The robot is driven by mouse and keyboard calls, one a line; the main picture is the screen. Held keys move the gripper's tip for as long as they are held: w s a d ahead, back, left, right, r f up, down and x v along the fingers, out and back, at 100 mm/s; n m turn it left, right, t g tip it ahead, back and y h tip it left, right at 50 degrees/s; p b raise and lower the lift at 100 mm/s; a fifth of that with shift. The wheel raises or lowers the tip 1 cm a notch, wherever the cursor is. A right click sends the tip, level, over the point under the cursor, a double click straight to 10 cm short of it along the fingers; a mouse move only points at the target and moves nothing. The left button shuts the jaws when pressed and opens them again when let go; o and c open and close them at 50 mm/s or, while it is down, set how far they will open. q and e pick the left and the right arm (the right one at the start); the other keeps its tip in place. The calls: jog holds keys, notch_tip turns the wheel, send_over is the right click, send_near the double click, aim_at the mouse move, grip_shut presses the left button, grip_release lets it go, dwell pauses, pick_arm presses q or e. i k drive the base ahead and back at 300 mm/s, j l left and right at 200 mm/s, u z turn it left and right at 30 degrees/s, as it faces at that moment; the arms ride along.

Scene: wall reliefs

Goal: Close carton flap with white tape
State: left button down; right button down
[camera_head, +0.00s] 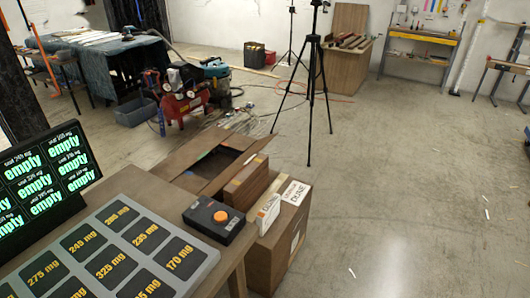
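An open brown carton (180,165) stands behind the table's right corner. Its flaps are spread and its inside is dark, with small green and blue spots visible. A second brown carton (280,262), with a white label reading what looks like "DONE", stands to the right of the table. A smaller white and brown block (269,214) with lettering is at its left edge. I cannot make out a roll of white tape. Neither of my grippers is in view.
The table (236,256) holds a grey tray (205,270) of milligram-marked pads, a black box (213,220) with an orange knob and a screen (45,180) reading "empty". A tripod (312,90) and a red compressor (185,105) stand behind. Floor at right is largely clear.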

aim_at(226, 176)
jog(key=i+l, duration=0.35)
jog(key=i+l+u, duration=0.1)
jog(key=i+l, duration=0.3)
jog(key=l, duration=0.15)
jog(key=i+l+u, duration=0.1)
jog(key=i+l, duration=0.6)
jog(key=l, duration=0.25)
